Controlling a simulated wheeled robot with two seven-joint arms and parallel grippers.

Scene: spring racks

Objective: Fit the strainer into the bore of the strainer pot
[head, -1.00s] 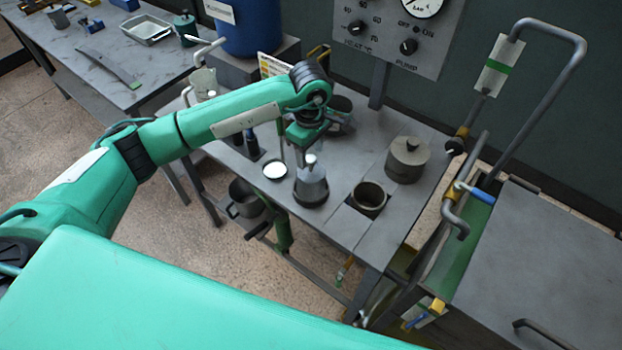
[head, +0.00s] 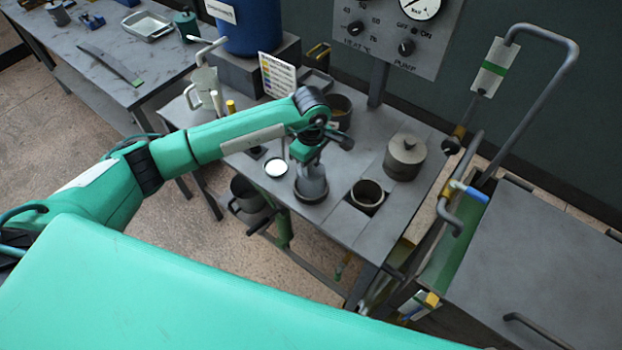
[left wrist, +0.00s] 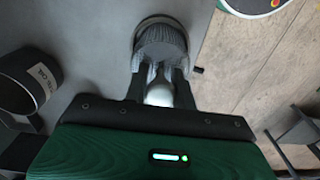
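The strainer (head: 312,184) is a grey, ribbed body with a pale knob. It stands upright at a dark round rim on the bench. The left wrist view shows its ribbed part (left wrist: 161,42) within a round rim, with the white knob close to my palm. My left gripper (head: 313,165) points down over it; its fingers (left wrist: 160,76) stand close on both sides of the knob and appear shut on it. An open round pot (head: 367,209), seemingly the strainer pot, sits to the right with its bore empty. My right gripper is not in view.
A lidded pot (head: 404,158) stands behind the open pot. A small white-topped dish (head: 276,168) lies left of the strainer. A gauge panel (head: 396,35) rises behind the bench. A bent pipe (head: 565,65) stands at the right.

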